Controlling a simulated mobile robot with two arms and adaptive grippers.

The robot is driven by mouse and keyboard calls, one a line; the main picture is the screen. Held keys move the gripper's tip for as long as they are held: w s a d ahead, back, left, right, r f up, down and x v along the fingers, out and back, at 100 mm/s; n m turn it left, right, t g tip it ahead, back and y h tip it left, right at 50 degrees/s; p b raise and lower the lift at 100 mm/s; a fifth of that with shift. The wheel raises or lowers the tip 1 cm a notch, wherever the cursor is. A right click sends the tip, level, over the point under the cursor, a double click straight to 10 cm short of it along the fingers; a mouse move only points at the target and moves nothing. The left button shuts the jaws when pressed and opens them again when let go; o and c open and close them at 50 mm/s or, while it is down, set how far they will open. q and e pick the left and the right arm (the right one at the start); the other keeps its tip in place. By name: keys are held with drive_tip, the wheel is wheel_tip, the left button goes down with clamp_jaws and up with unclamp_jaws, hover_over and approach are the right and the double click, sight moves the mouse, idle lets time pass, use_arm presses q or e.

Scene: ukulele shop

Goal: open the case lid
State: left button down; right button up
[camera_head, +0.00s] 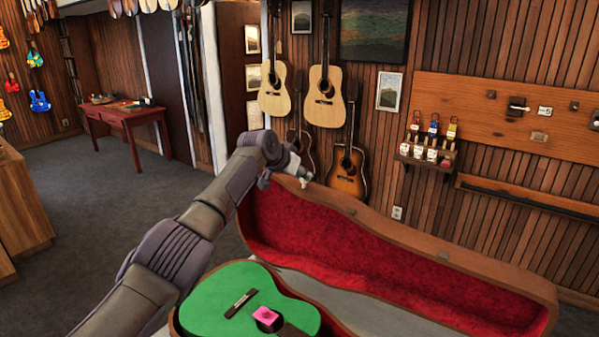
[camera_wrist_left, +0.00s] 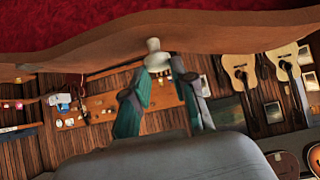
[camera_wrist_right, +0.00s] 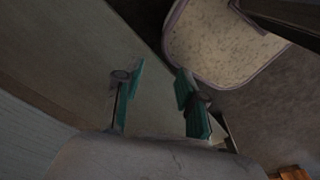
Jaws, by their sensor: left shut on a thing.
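The case lid (camera_head: 450,247) stands raised behind the case, its red lining facing me; its edge also shows across the top of the left wrist view (camera_wrist_left: 210,32). My left gripper (camera_head: 305,174) is at the lid's far left end. In the left wrist view it is shut on a small pale knob (camera_wrist_left: 156,56) at the lid's edge. The case holds a green ukulele (camera_head: 228,297) with a pink block (camera_head: 267,317) on it; the case's near part is cut off. My right gripper (camera_wrist_right: 155,77) shows only in its wrist view, open with nothing between its fingers.
Guitars (camera_head: 325,95) hang on the wood wall behind the lid. A small shelf (camera_head: 427,160) with little bottles is on that wall. A red table (camera_head: 120,113) stands at the back left. A wooden cabinet (camera_head: 22,205) is at the left edge, with open carpet between.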

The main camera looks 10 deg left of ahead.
use_arm(q)
drive_tip(key=c, duration=1.3)
unclamp_jaws()
drive_tip(key=shift+s+f, duration=0.15)
drive_tip(key=shift+f, duration=0.45)
drive_tip(key=o, duration=0.4)
drive_tip(key=shift+w+r, duration=0.15)
drive_tip(key=shift+w, duration=0.05)
drive_tip(key=shift+o, duration=0.2)
drive_tip(key=shift+r, duration=0.15)
drive_tip(key=shift+s+a+r, duration=0.1)
drive_tip(key=shift+s+r, duration=0.1)
drive_tip(key=shift+r, duration=0.05)
drive_tip(key=v, duration=1.1)
drive_tip(key=shift+s, duration=0.15)
